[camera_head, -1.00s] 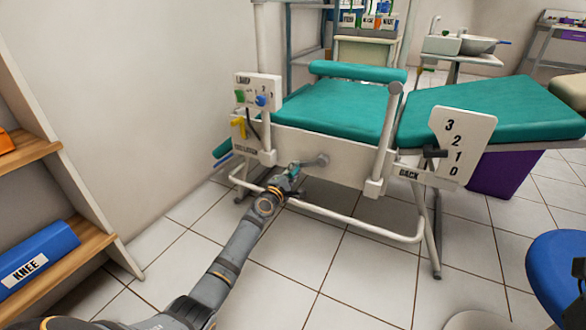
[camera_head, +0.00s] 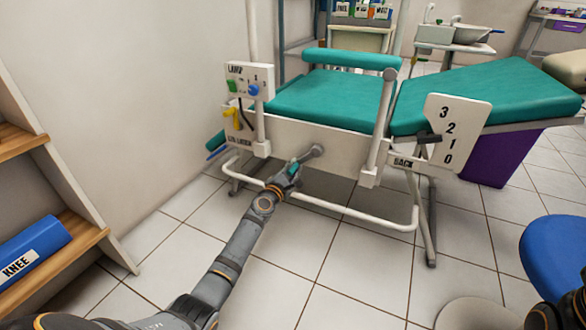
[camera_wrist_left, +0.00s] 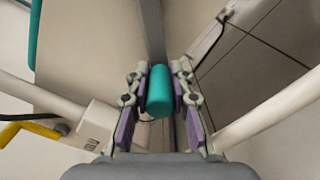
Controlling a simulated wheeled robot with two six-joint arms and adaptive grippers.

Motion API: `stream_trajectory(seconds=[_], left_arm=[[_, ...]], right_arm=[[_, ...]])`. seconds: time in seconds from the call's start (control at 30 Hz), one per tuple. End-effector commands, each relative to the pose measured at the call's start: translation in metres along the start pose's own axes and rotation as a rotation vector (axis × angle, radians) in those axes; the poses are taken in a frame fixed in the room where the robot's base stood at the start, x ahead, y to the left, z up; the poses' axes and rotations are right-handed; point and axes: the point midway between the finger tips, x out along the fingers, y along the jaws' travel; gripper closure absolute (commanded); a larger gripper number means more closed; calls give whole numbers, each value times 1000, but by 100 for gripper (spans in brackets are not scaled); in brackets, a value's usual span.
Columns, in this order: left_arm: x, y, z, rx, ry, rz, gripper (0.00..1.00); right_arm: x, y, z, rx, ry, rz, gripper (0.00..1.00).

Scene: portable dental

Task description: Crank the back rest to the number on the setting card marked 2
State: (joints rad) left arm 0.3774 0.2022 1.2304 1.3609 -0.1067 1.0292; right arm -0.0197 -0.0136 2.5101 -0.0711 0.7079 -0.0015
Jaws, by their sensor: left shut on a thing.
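My left gripper (camera_head: 290,176) is shut on the teal crank handle (camera_wrist_left: 160,92), which sits between its purple-padded fingers in the wrist view. The grey crank arm (camera_head: 307,158) runs from its hub on the chair's white side panel down and left to the handle. The teal back rest (camera_head: 490,95) slopes up to the right. Beside it, a white scale plate (camera_head: 470,115) reads 3, 2, 1, 0 from top to bottom, above a BACK label. Its dark pointer (camera_head: 429,138) stands about between 1 and 2. I cannot identify the setting card marked 2.
A LAMP panel (camera_head: 236,72) with green and blue parts stands left of the seat, above a yellow lever (camera_head: 231,117). A white tube frame (camera_head: 350,212) runs low below the crank. A blue stool (camera_head: 555,255) is at right, wooden shelves (camera_head: 85,240) at left.

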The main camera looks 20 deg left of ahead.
Motion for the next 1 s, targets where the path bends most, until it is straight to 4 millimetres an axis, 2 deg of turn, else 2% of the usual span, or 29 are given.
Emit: stream_trajectory(seconds=[0.1,0.13,0.3,0.67,0.83,1.0], left_arm=[[0,-2,2,2,-4,-5,100],[0,-2,2,2,-4,-6,77],[0,-1,2,2,-3,-4,55],[-2,-1,0,1,-1,-2,55],[-17,-2,0,5,-1,-4,55],[-42,-2,0,8,-1,-4,55]], right_arm=[[0,0,0,0,0,0,60],[0,0,0,0,0,0,60],[0,0,0,0,0,0,60],[0,0,0,0,-1,-2,60],[0,0,0,0,-1,-2,60],[0,0,0,0,-1,-1,60]])
